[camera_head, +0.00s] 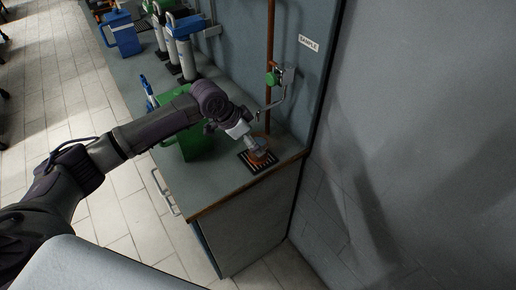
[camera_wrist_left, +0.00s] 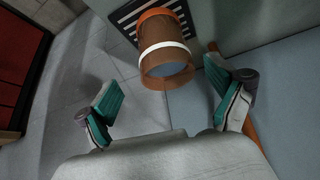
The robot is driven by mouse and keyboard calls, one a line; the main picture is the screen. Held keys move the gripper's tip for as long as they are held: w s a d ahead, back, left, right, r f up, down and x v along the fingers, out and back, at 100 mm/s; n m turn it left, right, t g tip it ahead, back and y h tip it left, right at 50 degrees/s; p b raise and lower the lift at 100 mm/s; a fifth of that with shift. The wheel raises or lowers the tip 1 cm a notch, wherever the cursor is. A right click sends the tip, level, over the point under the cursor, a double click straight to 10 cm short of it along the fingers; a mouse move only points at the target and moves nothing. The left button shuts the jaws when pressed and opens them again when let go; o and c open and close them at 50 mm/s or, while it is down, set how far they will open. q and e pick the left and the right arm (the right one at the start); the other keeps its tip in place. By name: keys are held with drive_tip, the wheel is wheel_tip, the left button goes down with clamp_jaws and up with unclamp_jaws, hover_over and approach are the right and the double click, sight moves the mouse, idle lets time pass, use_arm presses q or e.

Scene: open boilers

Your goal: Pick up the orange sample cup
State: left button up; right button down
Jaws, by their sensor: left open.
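The orange sample cup (camera_wrist_left: 166,47) is a translucent orange-brown cup with a white band. In the left wrist view it is at the top centre, in front of a black slatted grate. In the head view the cup (camera_head: 261,158) stands on the dark grate (camera_head: 257,161) at the counter's corner, partly hidden by my gripper. My left gripper (camera_head: 257,149) is at the cup; in the wrist view its teal-padded fingers (camera_wrist_left: 168,100) are wide apart, one on each side, with no visible contact. My right gripper is not in view.
A green container (camera_head: 196,140) stands on the counter beside my left arm. A sample pipe with a green valve (camera_head: 272,78) and a bent spout is above the grate. Blue and white equipment (camera_head: 184,45) stands farther back. The wall is close at right.

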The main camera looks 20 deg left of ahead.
use_arm(q)
drive_tip(key=shift+w+f, duration=0.15)
drive_tip(key=shift+f, duration=0.15)
drive_tip(key=x, duration=0.1)
drive_tip(key=p+x, duration=0.1)
drive_tip(key=x, duration=0.1)
drive_tip(key=shift+w+a+f+p, duration=0.15)
drive_tip(key=shift+f+p, duration=0.15)
drive_tip(key=shift+f, duration=0.15)
drive_tip(key=shift+w+f, duration=0.15)
drive_tip(key=shift+f, duration=0.25)
drive_tip(key=c, duration=1.3)
drive_tip(key=shift+r, duration=0.1)
